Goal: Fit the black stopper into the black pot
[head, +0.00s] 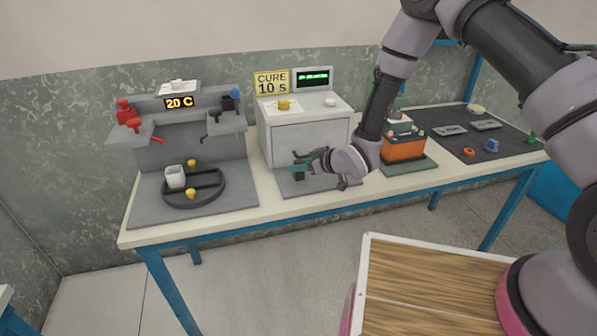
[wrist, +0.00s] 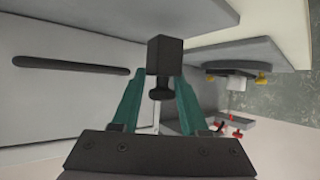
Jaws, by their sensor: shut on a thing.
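My gripper (head: 303,165) is in front of the grey oven's door, above the bench. Its teal fingers also show in the wrist view (wrist: 160,80), shut on a black piece with a square block and a rounded knob, which I take to be the black stopper (wrist: 165,55). In the head view the stopper (head: 299,177) hangs just below the fingers. A small dark piece (head: 228,103) on the left stand's right shelf may be the black pot; it is too small to tell.
The grey oven (head: 310,143) stands close behind my gripper. To the left, a round black turntable (head: 210,192) carries a white cup (head: 175,177) and yellow knobs. An orange box (head: 403,149) stands to the right, before a dark mat (head: 510,142) with small parts.

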